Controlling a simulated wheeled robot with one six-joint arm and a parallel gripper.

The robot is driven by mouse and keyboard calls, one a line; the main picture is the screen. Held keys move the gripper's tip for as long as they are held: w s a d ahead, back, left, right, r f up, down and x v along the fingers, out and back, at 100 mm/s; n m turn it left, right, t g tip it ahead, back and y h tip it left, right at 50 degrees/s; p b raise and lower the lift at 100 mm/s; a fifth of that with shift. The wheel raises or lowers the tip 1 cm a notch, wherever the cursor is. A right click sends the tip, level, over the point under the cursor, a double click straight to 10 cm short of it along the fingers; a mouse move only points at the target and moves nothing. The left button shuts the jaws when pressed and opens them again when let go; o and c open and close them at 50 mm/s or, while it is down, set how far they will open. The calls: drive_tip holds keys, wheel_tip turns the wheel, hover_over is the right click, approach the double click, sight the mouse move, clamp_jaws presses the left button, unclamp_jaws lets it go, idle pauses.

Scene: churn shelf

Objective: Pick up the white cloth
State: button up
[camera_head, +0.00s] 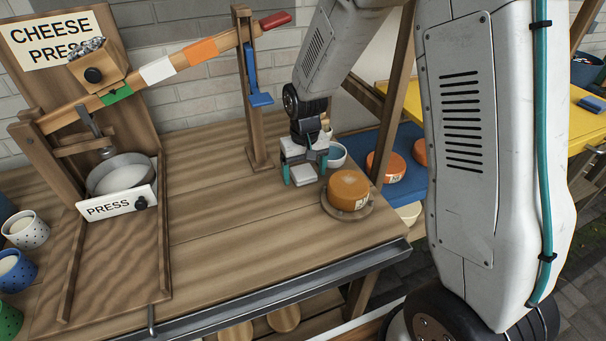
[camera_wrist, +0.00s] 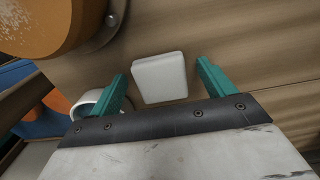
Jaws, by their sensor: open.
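The white cloth (camera_head: 303,174) is a small, folded, rounded square lying on the wooden table. It also shows in the wrist view (camera_wrist: 160,77), lying between and a little beyond the fingertips. My gripper (camera_head: 305,170) is open with its teal fingers pointing down over the cloth. In the wrist view my gripper (camera_wrist: 163,75) has one finger on each side of the cloth, with gaps to both. I cannot tell how high the fingertips are above the table.
An orange cheese wheel (camera_head: 348,189) on a round board (camera_head: 371,208) stands close to the right of the cloth. A white cup (camera_head: 337,155) stands just behind. A wooden post (camera_head: 255,110) rises to the left. The table's middle (camera_head: 215,215) is clear; the cheese press (camera_head: 120,173) is far left.

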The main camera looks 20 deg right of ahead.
sight(305, 174)
drive_tip(key=shift+f, duration=0.1)
drive_tip(key=c, duration=1.1)
drive_tip(key=shift+c, duration=0.2)
wheel_tip(305, 174, up, 18)
drive_tip(key=shift+o, duration=0.8)
